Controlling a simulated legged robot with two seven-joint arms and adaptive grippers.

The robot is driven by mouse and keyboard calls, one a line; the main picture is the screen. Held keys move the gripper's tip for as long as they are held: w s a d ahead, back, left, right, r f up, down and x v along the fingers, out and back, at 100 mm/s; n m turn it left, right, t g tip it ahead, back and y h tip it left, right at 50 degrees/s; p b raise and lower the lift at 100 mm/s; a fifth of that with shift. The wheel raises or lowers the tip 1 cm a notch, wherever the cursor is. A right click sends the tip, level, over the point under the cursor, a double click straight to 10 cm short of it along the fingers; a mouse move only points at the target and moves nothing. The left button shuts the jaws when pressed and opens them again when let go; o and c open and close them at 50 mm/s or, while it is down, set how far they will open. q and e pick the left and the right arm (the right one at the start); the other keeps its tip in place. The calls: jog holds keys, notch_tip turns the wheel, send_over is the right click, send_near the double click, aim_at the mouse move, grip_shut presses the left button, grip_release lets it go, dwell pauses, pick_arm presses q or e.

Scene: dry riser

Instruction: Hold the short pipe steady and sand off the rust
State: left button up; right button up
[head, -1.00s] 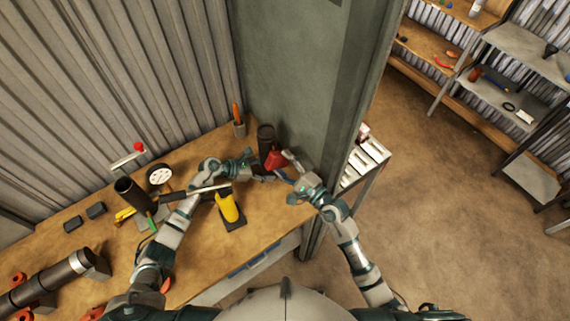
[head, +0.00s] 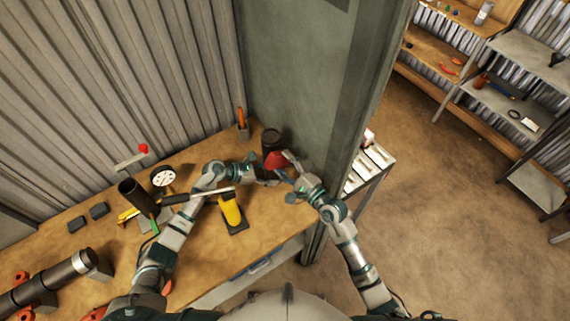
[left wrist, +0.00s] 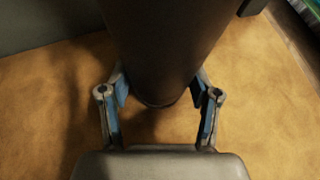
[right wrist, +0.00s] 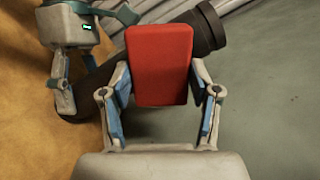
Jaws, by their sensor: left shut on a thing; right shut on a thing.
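The short pipe (head: 271,139) is dark brown and stands tilted over the far right of the workbench (head: 275,215). My left gripper (head: 272,178) is shut around its lower part. In the left wrist view the pipe (left wrist: 165,45) passes between both fingers. My right gripper (head: 286,166) is shut on a red sanding block (head: 275,160). In the right wrist view the block (right wrist: 160,65) lies in front of the pipe (right wrist: 207,30) and hides its middle. I cannot tell whether the block touches the pipe. Rust cannot be made out.
A yellow tool (head: 231,211) stands on a dark base near my left forearm. A dial gauge (head: 163,178), a black cup (head: 134,191) and a long pipe (head: 50,281) are further left. A green column (head: 295,80) rises close behind the short pipe. The bench front right is clear.

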jog(key=shift+w+r, duration=0.15)
jog(key=shift+r, duration=1.1)
pick_arm(q)
jog(key=shift+d, duration=0.1)
pick_arm(e)
jog(key=shift+f, duration=1.3)
jog(key=shift+r, duration=1.25)
pick_arm(q)
jog(key=shift+s, duration=0.1)
pick_arm(e)
jog(key=shift+f, duration=1.25)
pick_arm(q)
jog(key=shift+f, duration=0.1)
pick_arm(e)
jog(key=shift+a+r, duration=0.1)
jog(key=shift+r, duration=1.2)
jog(key=shift+f, duration=1.3)
jog(key=shift+f, duration=0.1)
